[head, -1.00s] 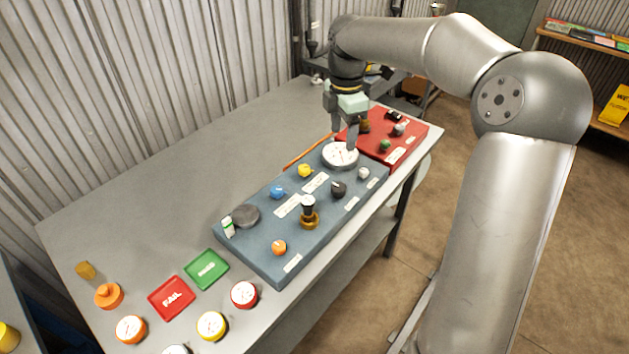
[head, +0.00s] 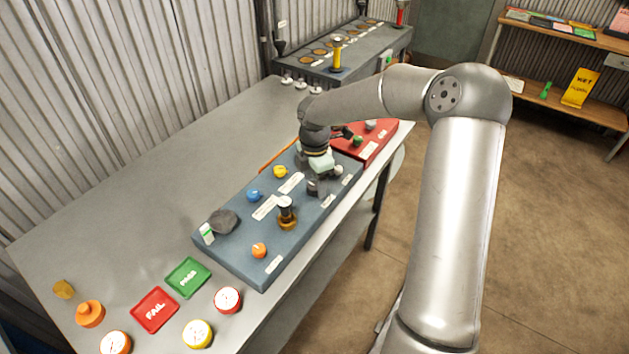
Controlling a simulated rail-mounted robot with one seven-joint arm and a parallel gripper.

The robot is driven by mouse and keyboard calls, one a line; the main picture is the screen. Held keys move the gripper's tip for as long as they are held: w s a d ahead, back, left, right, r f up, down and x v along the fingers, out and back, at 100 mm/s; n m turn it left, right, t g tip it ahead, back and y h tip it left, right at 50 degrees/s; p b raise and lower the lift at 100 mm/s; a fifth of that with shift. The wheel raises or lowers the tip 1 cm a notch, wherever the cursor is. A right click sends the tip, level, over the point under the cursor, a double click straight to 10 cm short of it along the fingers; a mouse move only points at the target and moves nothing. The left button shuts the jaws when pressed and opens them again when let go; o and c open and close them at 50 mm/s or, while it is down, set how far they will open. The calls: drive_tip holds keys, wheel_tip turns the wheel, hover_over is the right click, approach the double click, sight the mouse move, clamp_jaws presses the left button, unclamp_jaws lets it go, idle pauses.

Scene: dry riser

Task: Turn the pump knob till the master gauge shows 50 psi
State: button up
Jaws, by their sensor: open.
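The blue-grey panel (head: 232,262) lies on the bench and carries several knobs. My gripper (head: 316,187) points down at the panel's far part, with its fingers at the black knob, which they largely cover. I cannot tell whether they touch it. The gripper is open. The large white dial gauge at the panel's far end is hidden behind my gripper, so its reading does not show. The panel's labels are too small to read, so I cannot tell which knob is the pump knob.
A brass fitting with a dark stem (head: 286,213), an orange knob (head: 259,250), a blue knob (head: 254,195) and a yellow knob (head: 280,171) stand on the panel. A red panel (head: 378,147) lies beyond. Green (head: 188,277) and red (head: 155,309) trays and loose gauges lie nearer.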

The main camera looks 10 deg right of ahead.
drive_tip(key=shift+f, duration=0.5)
drive_tip(key=shift+c, duration=0.2)
drive_tip(key=c, duration=0.9)
drive_tip(key=shift+c, duration=0.2)
